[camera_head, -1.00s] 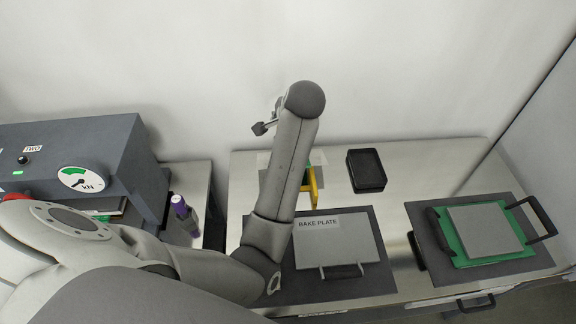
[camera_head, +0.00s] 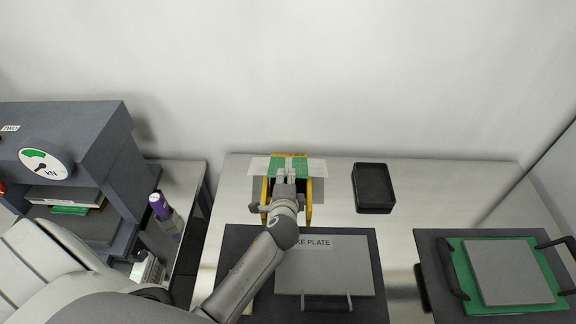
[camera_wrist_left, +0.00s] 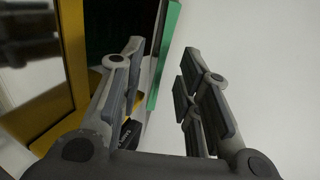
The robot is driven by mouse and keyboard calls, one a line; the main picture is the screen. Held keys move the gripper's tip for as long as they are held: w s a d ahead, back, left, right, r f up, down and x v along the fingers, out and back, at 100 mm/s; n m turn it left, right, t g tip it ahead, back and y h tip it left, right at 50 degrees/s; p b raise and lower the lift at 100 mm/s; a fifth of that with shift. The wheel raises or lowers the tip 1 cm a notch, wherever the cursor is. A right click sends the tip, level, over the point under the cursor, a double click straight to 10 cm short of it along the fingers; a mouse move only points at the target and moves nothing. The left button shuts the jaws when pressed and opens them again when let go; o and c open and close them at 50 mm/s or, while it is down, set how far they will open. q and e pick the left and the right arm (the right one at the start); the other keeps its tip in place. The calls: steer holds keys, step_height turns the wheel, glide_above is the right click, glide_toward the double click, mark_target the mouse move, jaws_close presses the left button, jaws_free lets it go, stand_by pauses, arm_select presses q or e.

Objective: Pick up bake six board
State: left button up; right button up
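A green board (camera_head: 298,162) stands in a yellow rack (camera_head: 309,205) at the back of the bench; no label saying bake six can be read on it. My left gripper (camera_head: 287,176) is at the rack, in front of the board. In the left wrist view the gripper (camera_wrist_left: 165,95) is open, and a green board edge (camera_wrist_left: 165,55) shows in the space between and beyond the fingers. The yellow rack (camera_wrist_left: 65,70) is to the left there. I cannot tell whether a finger touches the board. My right gripper is not in view.
A grey bake plate (camera_head: 350,268) lies on a dark mat in front of the rack. A black tray (camera_head: 373,188) is to the right. Another green board (camera_head: 470,290) lies under a grey plate at far right.

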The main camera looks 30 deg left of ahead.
mark_target(288, 166)
arm_select(q)
steer(key=shift+d+p+x, duration=0.2)
steer(key=shift+x, duration=1.55)
steer(key=shift+d+p+x, duration=0.15)
steer(key=shift+d+x, duration=0.05)
steer(key=shift+x, duration=1.55)
steer(key=shift+f, duration=0.15)
jaws_close()
